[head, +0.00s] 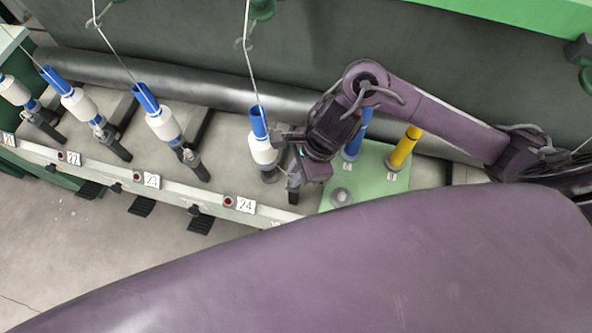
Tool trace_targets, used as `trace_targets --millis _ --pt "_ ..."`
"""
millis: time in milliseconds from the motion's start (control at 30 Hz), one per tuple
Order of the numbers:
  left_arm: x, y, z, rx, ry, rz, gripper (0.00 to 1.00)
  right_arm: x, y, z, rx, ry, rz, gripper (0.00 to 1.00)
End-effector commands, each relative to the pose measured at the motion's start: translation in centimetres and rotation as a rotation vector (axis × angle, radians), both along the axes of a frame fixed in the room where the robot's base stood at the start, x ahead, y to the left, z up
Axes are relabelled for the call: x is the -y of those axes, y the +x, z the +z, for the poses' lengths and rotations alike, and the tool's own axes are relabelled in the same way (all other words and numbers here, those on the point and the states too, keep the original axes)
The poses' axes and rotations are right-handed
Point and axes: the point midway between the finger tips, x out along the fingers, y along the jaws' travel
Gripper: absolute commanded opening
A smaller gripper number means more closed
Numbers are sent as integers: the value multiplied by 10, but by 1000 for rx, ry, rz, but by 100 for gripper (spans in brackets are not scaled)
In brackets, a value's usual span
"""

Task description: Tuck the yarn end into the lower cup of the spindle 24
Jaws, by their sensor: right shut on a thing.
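Spindle 24 (263,150) stands behind the "24" label (246,205), with a white yarn body and a blue tube top. A pale yarn strand (248,60) runs from above to its blue top. A dark grey cup-like base (269,177) shows under the white body. My right gripper (291,161) is close beside the spindle's right side, pointing left and down. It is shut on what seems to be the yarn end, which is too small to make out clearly. Whether the gripper touches the spindle cannot be told. My left gripper is not in view.
Spindles 23 (162,122), 22 (80,105) and 21 (15,91) stand in a row to the left. A green plate (372,187) right of spindle 24 bears a blue tube (353,147) and a yellow tube (403,148). A dark roller (215,90) runs behind.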

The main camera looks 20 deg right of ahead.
Motion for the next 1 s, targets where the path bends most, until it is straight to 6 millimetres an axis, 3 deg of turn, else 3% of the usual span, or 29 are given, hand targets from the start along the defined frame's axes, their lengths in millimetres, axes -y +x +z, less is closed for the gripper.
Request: trace_targets --millis 367,400,600,867,1000 --pt "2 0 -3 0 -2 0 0 0 0 -3 0 0 1 5" --pt "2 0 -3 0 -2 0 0 0 0 -3 0 0 1 17" --pt "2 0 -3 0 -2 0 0 0 0 -3 0 0 1 40" --pt "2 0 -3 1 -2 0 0 0 0 -2 0 0 1 40" --pt "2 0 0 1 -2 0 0 0 1 11 3 1 3 40"
